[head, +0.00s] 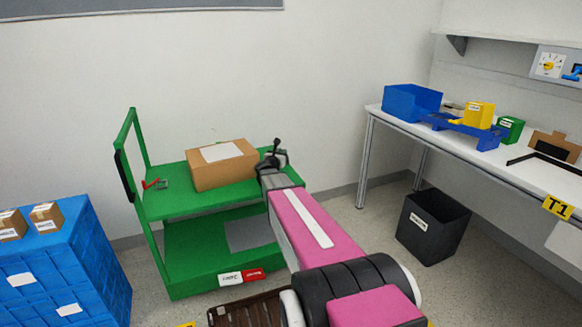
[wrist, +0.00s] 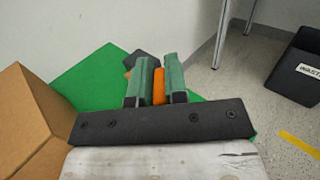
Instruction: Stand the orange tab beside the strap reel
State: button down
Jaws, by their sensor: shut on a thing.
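My gripper (wrist: 158,88) is shut on the orange tab (wrist: 159,84), which shows upright between the two green fingers in the wrist view. A dark grey thing (wrist: 134,58) lies just beyond the fingers, with a bit of orange at its left; it may be the strap reel, but the fingers cover much of it. In the head view, my gripper (head: 273,153) is over the right end of the green cart's upper shelf (head: 172,203), just right of a cardboard box (head: 222,165). The tab cannot be made out there.
The box stands close at the left in the wrist view. A small red and grey item (head: 156,184) lies on the shelf's left end. Blue crates (head: 75,262) stand left, a black bin (head: 433,226) and white workbench (head: 480,165) right.

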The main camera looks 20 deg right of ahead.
jog(key=d+f, duration=0.2)
jog(key=d, duration=0.1)
jog(key=d+f, duration=0.1)
jog(key=shift+w+d+f, duration=0.1)
jog(key=shift+w+d, duration=0.25)
jog(key=shift+d, duration=0.05)
jog(key=shift+f, duration=1.9)
jog(key=shift+f, duration=0.1)
jog(key=c, duration=1.1)
grip_release()
jog(key=shift+c, duration=0.2)
jog(key=shift+s+a, duration=0.3)
jog(key=v, duration=1.1)
jog(key=shift+a, duration=0.1)
